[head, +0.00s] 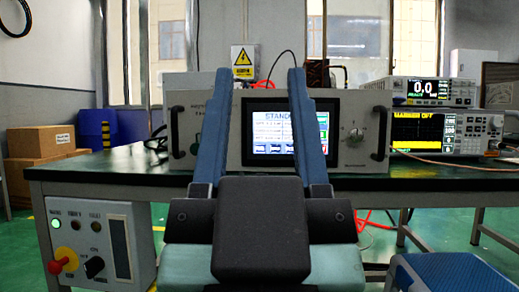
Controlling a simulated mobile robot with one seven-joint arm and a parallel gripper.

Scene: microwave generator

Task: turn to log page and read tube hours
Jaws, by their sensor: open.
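The microwave generator (211,133) is a light-grey rack unit with dark handles on the dark bench top. Its touchscreen (277,133) is lit and its title begins "STAND"; fields and a row of buttons below are too small to read. I cannot make out a log page or tube hours. A knob (355,134) sits right of the screen. My gripper (258,76) is in front of the generator with its two blue fingers apart and nothing between them. The fingers and wrist hide parts of the screen's edges and of the front panel.
Two stacked instruments, the upper (432,91) reading 0.0, stand right on the bench (110,165). A control box (97,240) with a red knob hangs at the bench's left front. A blue stool (450,272) is at lower right. Cardboard boxes (40,140) are at left.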

